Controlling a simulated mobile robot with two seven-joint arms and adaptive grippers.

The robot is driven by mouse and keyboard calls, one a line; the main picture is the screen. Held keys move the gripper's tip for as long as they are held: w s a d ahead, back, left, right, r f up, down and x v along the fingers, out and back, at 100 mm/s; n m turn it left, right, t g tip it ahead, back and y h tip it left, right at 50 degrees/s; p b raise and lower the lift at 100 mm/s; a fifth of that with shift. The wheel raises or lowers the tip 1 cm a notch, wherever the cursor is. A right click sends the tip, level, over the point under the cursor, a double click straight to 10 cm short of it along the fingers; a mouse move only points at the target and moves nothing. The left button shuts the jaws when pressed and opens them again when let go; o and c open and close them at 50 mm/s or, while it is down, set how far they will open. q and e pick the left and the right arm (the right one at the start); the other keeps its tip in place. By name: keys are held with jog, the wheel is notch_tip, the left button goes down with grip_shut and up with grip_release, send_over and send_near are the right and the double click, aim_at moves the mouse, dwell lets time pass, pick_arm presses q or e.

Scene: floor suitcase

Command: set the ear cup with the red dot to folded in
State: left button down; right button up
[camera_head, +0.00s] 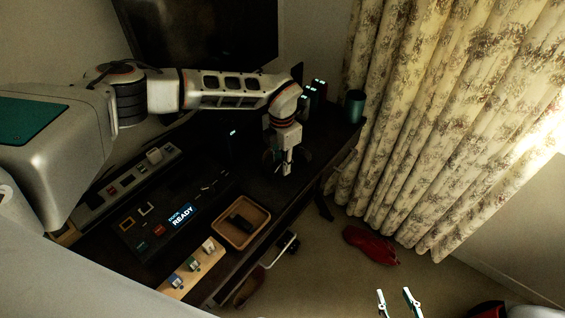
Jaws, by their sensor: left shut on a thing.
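My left gripper (287,168) reaches down over the far right part of the dark desk. It is shut on part of a dark object that looks like the headphones (269,158). Dark rounded parts show on both sides of the fingers. The gripper covers much of it, and I cannot make out the red dot or which ear cup is held. My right gripper (398,303) is at the bottom edge of the view, away from the desk, with its two fingers apart and nothing between them.
On the desk (262,186) are a wooden tray (240,240) with a dark item, a panel reading READY (182,215), a wooden block with switches (193,267) and a dark teal cup (354,104). A curtain (440,110) hangs right. A red item (370,245) lies on the floor.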

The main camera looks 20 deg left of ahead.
aim_at(281, 161)
dwell(0.3)
pick_arm(q)
jog(key=c, duration=1.8)
grip_release()
jog(key=shift+o, duration=0.2)
notch_tip(281, 161, up, 12)
jog(key=shift+f, duration=0.1)
